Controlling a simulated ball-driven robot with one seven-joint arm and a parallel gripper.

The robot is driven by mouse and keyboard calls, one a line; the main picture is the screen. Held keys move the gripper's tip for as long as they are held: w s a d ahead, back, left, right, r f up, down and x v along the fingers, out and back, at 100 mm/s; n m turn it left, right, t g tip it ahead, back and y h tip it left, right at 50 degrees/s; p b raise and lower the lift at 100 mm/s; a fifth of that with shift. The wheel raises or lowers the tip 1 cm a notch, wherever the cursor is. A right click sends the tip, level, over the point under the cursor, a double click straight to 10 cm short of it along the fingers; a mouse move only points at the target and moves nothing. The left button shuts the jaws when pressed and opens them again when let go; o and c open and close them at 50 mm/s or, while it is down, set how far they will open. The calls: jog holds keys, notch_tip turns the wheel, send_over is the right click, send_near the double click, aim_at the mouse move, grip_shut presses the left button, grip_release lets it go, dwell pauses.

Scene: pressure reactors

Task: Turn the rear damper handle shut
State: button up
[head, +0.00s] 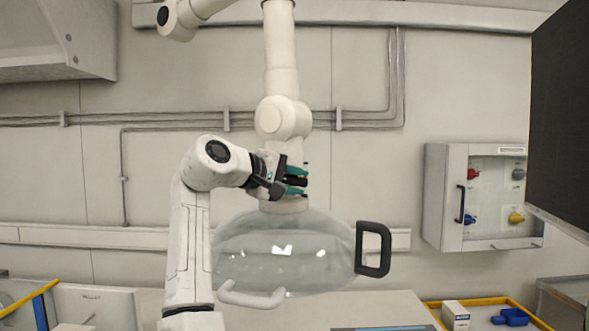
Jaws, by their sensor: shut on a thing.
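A white jointed extraction arm (280,70) hangs from above and ends in a clear dome hood (285,250). My gripper (297,181) is at the hood's neck, just above the dome, coming in from the left. Its teal fingertips are shut, one above the other, on a small dark piece that appears to be the rear damper handle (299,181). The fingers and gripper body hide most of it, so its exact turn angle cannot be told.
The hood has a black grip handle (373,249) at right and a white one (252,296) at front. A wall cabinet (475,196) with coloured valves is at right. A dark panel (562,110) fills the right edge. A yellow-edged tray (480,301) lies below right.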

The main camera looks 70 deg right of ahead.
jog(key=y+p, duration=0.1)
jog(key=t+y+p, duration=0.1)
jog(key=shift+r+m+p, duration=0.4)
jog(key=t+y, duration=0.1)
jog(key=m+t+y+p, duration=0.1)
jog(key=shift+f+t+y, duration=0.25)
jog(key=shift+t+y, duration=0.05)
jog(key=shift+y, duration=0.1)
jog(key=t+y, duration=0.3)
jog(key=shift+m, duration=0.4)
jog(key=shift+f+m+t+y, duration=0.1)
jog(key=shift+m+t+y, duration=0.3)
jog(key=shift+t+y, duration=0.85)
jog(key=o, duration=0.8)
